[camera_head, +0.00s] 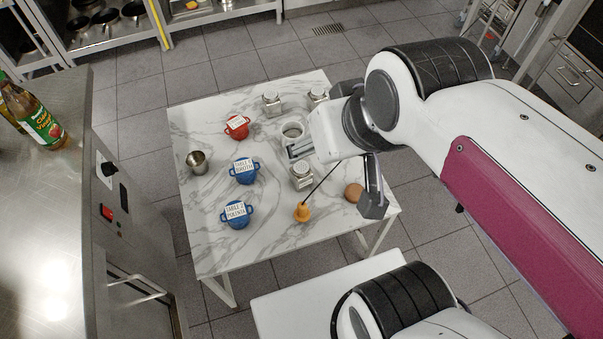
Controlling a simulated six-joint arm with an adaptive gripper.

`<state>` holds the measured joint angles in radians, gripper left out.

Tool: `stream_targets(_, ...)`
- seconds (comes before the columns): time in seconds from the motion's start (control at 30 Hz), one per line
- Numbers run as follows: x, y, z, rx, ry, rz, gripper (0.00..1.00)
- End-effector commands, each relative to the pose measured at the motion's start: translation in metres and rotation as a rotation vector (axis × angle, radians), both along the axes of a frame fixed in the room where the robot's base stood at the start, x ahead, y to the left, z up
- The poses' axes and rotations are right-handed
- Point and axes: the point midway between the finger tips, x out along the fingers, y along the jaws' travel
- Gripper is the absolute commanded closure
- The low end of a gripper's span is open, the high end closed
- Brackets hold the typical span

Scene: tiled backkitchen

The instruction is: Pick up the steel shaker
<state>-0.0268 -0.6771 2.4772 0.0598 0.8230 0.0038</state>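Several small metal-topped containers stand on the marble-patterned table (205,225), and I cannot tell for sure which is the steel shaker. One square container with a grey lid (302,177) stands just below my gripper (300,148) in the picture. Two similar ones are at the back, a left one (272,104) and a right one (318,96) partly behind my arm. A round metal-rimmed container (292,130) is beside the gripper. My gripper is over the table's right half, mostly hidden by my wrist. I see nothing held in it; its opening is unclear.
A steel cup (197,162), a red pot (237,127) and two blue pots, one (245,171) behind the other (237,214), stand on the left half. An orange object (302,212) with a thin dark rod and a brown round object (353,192) are near the front.

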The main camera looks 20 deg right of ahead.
Motion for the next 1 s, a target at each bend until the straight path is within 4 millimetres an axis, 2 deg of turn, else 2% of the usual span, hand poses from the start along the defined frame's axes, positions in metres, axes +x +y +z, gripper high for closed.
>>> stream_targets(0.53, 0.111, 0.072, 0.000, 0.225, -0.081, -0.033, 0.44)
stream_targets(1.0, 0.201, 0.122, -0.025, 0.367, -0.139, -0.152, 0.44)
